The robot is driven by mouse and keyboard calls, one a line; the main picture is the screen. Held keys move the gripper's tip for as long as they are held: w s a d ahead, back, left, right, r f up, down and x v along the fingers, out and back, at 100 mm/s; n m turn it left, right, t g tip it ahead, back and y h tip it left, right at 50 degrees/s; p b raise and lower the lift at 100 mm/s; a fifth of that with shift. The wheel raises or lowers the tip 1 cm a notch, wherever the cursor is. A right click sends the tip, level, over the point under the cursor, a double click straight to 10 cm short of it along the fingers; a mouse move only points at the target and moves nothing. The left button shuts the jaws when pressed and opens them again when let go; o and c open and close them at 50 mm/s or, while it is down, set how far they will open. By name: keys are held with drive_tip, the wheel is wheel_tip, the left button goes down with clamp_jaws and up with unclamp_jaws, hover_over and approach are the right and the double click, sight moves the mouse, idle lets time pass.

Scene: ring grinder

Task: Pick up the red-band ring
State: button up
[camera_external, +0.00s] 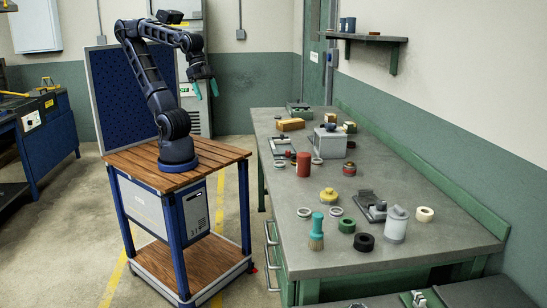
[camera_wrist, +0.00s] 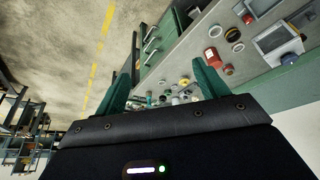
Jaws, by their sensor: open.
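Several pale metal rings lie on the grey workbench (camera_external: 400,165). Two rings, a left ring (camera_external: 304,212) and a right ring (camera_external: 336,211), lie near its front half, and another ring (camera_external: 317,160) lies farther back beside the red cylinder (camera_external: 303,164). I cannot make out a red band on any of them. A ring (camera_wrist: 232,34) also shows in the wrist view, near the red cylinder (camera_wrist: 212,57). My gripper (camera_external: 206,89) is open and empty, with teal fingers pointing down, left of the bench and apart from it. Its fingers also show in the wrist view (camera_wrist: 163,87).
A yellow knob-like piece (camera_external: 328,196), a teal-handled brush (camera_external: 316,232), a black roll (camera_external: 364,242), a cream roll (camera_external: 424,214) and a grey canister (camera_external: 396,224) crowd the bench's front. A grey box (camera_external: 330,142) stands farther back. A wall shelf (camera_external: 368,38) overhangs the right.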

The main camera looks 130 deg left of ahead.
drive_tip(key=w+a+r+n, duration=0.1)
drive_tip(key=w+a+r, duration=0.15)
drive_tip(key=w, duration=0.35)
drive_tip(key=w+a+r+n+g, duration=0.1)
drive_tip(key=w+a, duration=0.3)
drive_tip(key=w, duration=0.1)
drive_tip(key=w+a+r+n, duration=0.1)
drive_tip(key=w+a+r, duration=0.1)
drive_tip(key=w+a, duration=0.3)
drive_tip(key=w+a+f+n+g, duration=0.1)
drive_tip(key=w+a+f+n, duration=0.2)
drive_tip(key=w+a, duration=1.15)
drive_tip(key=n+g, duration=0.3)
drive_tip(key=n, duration=0.1)
hover_over(351, 145)
drive_tip(key=s+a, duration=0.2)
wheel_tip(351, 145, down, 29)
drive_tip(key=shift+w+a+r, duration=0.1)
drive_tip(key=shift+w, duration=0.05)
drive_tip(key=shift+w+f, duration=0.15)
drive_tip(key=shift+f, duration=1.2)
drive_tip(key=shift+w+f, duration=0.1)
drive_tip(key=shift+f, duration=1.2)
